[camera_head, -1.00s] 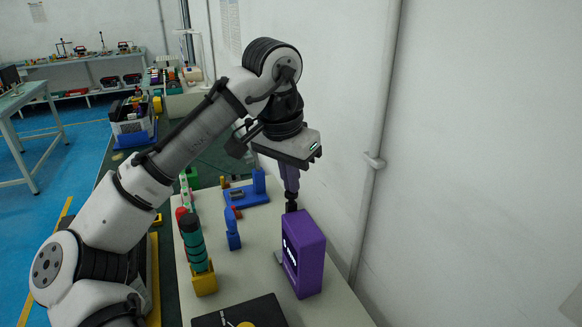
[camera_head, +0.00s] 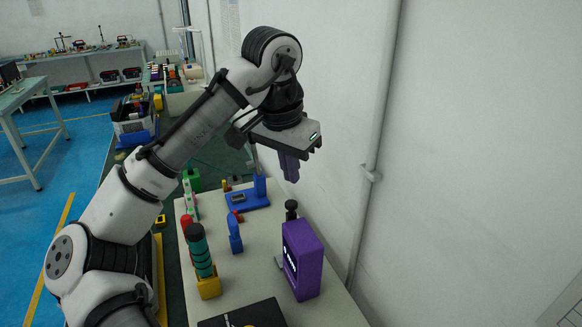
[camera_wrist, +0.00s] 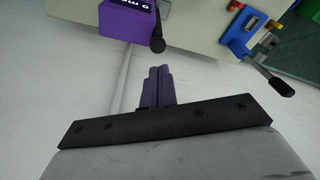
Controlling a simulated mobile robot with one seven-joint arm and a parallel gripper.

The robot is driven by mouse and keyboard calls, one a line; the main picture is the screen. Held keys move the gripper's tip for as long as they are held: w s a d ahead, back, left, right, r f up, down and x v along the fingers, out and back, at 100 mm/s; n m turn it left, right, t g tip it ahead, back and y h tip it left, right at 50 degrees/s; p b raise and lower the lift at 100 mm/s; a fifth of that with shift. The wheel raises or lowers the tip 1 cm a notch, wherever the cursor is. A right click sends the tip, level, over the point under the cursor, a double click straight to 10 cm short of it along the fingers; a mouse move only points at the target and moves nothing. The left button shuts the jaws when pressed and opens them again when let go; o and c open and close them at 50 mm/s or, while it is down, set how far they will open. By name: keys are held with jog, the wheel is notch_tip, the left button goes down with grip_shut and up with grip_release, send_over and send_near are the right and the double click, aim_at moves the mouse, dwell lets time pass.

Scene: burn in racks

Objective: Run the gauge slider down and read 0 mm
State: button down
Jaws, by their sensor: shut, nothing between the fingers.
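The gauge is an upright purple box (camera_head: 308,262) near the right edge of the table, with a lit display on its front. Its black knob (camera_head: 291,207) stands at the box's far side. In the wrist view the purple box (camera_wrist: 128,22) is at the top, its lettering looks like "0 mm" but is cut off, and the black knob (camera_wrist: 157,45) sticks out. My gripper (camera_head: 290,178) has purple fingers, is shut and empty, and hangs above the knob, apart from it. Its fingers also show in the wrist view (camera_wrist: 159,72).
A blue fixture with a lever (camera_head: 247,195), a small blue stand (camera_head: 234,238) and a green-black cylinder on a yellow base (camera_head: 208,286) stand left of the gauge. A black panel (camera_head: 250,314) lies in front. The wall and a vertical pipe (camera_head: 372,170) are close on the right.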

notch_tip(320, 180, up, 5)
dwell(0.6)
